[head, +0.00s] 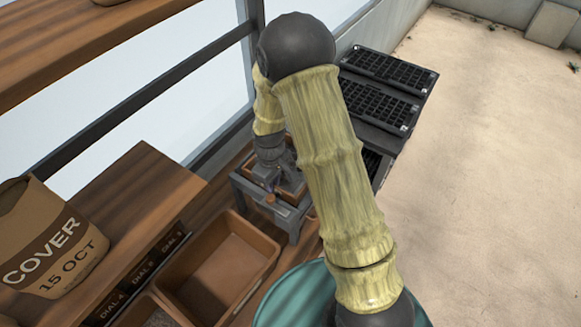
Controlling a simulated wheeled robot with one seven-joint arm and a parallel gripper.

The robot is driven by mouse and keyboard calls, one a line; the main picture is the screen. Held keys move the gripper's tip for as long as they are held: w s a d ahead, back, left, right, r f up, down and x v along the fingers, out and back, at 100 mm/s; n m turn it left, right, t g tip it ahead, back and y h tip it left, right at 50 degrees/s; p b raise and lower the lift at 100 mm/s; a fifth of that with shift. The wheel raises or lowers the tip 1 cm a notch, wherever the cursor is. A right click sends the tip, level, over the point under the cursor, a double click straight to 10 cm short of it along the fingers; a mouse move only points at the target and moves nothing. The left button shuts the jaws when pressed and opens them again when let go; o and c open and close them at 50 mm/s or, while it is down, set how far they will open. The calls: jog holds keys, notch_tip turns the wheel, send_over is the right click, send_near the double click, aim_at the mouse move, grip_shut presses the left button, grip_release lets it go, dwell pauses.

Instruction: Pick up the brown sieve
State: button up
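My gripper (274,178) points down over a grey metal stand (293,222), partly hidden behind my own arm. Its fingers are small and dark here, and I cannot tell whether they are open or shut. A brown box-like piece (292,190) shows inside the stand, beside and below the gripper; I cannot tell whether it is the sieve or whether the gripper touches it. A brown open tray (262,243) sits on the wooden bench in front of the stand. No piece is clearly recognisable as the brown sieve.
A paper sack (48,240) marked COVER stands at the left by a wooden ledge with dial labels (140,272). A bin with dark contents (160,318) is at the bottom. Black cell trays (385,100) lie behind my arm. A green round thing (290,300) is at the bottom. Sandy floor is clear at right.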

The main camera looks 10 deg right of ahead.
grip_shut()
jog(key=shift+r, duration=0.15)
jog(key=shift+w+r, duration=0.1)
jog(key=shift+r, duration=0.15)
notch_tip(320, 180, up, 9)
jog(key=b, duration=0.3)
jog(key=shift+r, duration=0.2)
dwell(0.5)
